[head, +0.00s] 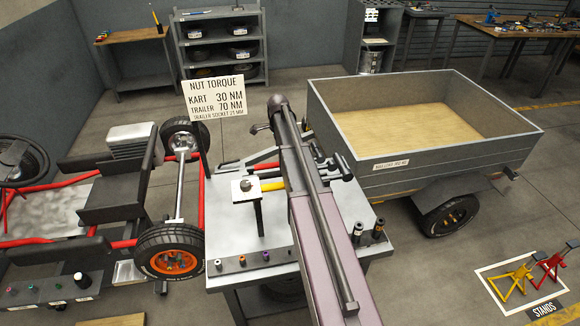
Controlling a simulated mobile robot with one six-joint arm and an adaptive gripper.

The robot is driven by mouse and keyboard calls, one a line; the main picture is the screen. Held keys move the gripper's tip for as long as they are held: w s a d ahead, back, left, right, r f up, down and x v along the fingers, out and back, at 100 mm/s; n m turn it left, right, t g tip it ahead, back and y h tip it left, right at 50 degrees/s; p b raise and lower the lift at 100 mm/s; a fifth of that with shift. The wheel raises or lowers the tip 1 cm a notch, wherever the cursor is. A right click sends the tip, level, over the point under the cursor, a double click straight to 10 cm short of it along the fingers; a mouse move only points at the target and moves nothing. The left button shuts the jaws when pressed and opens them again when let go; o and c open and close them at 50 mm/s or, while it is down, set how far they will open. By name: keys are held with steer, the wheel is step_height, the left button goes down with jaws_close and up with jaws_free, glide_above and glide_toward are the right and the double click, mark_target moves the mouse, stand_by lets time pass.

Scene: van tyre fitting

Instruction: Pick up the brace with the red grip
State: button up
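A brace with a red grip (264,166) appears to lie on the grey bench (228,247), behind a similar tool with a yellow grip (273,185). My own arm crosses the middle of the head view and hides the right part of both tools, so I cannot see their full shape. I cannot make out my gripper's fingertips in this view. Nothing visible shows a hold on the red-gripped brace.
A white plate on a stand (245,190) rises from the bench. Several small sockets (243,261) line its front edge; dark upright pieces (378,230) stand at its right. A kart (120,205) is left, a trailer (430,150) right, and stands (512,282) lower right.

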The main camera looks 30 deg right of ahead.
steer(key=shift+f+b, duration=1.05)
steer(key=shift+f, duration=0.3)
steer(key=shift+f, duration=0.1)
steer(key=shift+a+f+b, duration=0.1)
steer(key=shift+f+b, duration=2.4)
steer(key=shift+b, duration=0.1)
jaws_close()
